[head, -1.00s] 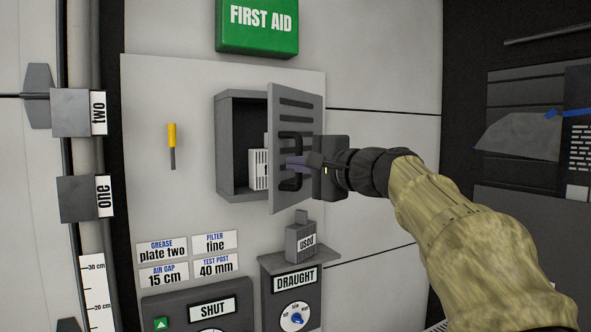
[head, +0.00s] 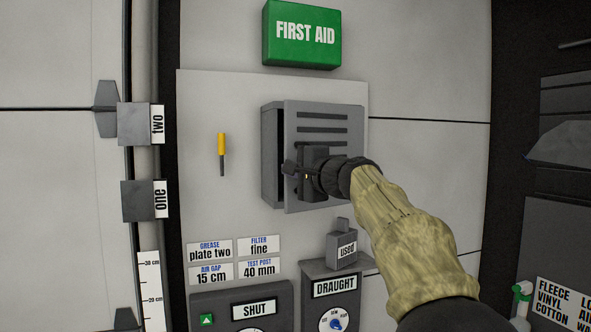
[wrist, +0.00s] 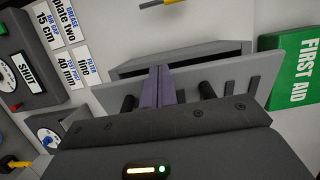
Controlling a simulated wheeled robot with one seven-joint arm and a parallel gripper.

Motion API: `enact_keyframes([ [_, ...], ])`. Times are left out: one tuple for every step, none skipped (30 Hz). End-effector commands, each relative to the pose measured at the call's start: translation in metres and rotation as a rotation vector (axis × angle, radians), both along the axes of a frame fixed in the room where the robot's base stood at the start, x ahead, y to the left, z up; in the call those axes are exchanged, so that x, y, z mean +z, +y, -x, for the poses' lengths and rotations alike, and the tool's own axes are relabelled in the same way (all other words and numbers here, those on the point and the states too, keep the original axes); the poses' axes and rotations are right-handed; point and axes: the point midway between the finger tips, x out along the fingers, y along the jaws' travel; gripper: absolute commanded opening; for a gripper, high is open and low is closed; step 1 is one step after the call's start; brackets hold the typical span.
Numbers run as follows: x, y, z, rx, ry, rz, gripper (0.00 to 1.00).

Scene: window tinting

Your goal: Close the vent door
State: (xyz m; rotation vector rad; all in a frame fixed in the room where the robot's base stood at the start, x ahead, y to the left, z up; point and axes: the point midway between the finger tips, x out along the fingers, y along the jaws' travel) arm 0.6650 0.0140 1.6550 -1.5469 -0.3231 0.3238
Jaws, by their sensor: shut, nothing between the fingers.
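The grey slotted vent door (head: 322,120) stands in front of its grey wall box (head: 270,155), nearly closed. A dark gap shows along its left edge, and in the wrist view (wrist: 235,85) an opening still shows between door and box. My gripper (head: 301,178) is at the front of the door, by its black handle. Its purple fingers (wrist: 165,85) are shut together with nothing between them, pointing at the door between the dark handle ends. The gripper hides most of the handle in the head view; whether the tips touch the door I cannot tell.
A green first aid box (head: 302,35) is above the vent. A yellow-handled tool (head: 222,150) hangs to its left. Below are a grey "used" box (head: 342,252), a draught dial panel (head: 335,290) and a shut panel (head: 240,305). The wall right of the vent is clear.

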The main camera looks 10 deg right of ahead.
Motion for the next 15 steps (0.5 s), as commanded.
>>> enact_keyframes([
  [0.001, 0.001, -0.004, 0.000, 0.000, 0.000, 0.00],
  [0.001, 0.002, -0.006, -0.001, 0.000, 0.000, 0.00],
  [0.001, 0.003, -0.008, -0.002, 0.000, -0.001, 0.00],
  [0.001, 0.003, -0.010, -0.003, 0.000, -0.001, 0.00],
  [0.000, 0.004, -0.011, -0.003, 0.000, -0.001, 0.00],
  [0.000, 0.004, -0.013, -0.004, 0.001, -0.002, 0.00],
  [0.000, 0.005, -0.014, -0.004, 0.000, -0.001, 0.00],
  [0.001, 0.005, -0.015, -0.004, -0.001, -0.001, 0.00],
  [0.001, 0.005, -0.016, -0.005, -0.001, -0.001, 0.00],
  [0.001, 0.005, -0.017, -0.005, -0.001, -0.001, 0.00],
  [0.001, 0.006, -0.018, -0.005, -0.001, 0.000, 0.00],
  [0.000, 0.006, -0.019, -0.006, 0.000, 0.000, 0.00],
  [0.000, 0.006, -0.020, -0.006, 0.000, 0.000, 0.00],
  [0.000, 0.006, -0.020, -0.006, 0.000, 0.000, 0.00],
  [0.000, 0.006, -0.021, -0.006, 0.000, 0.000, 0.00],
])
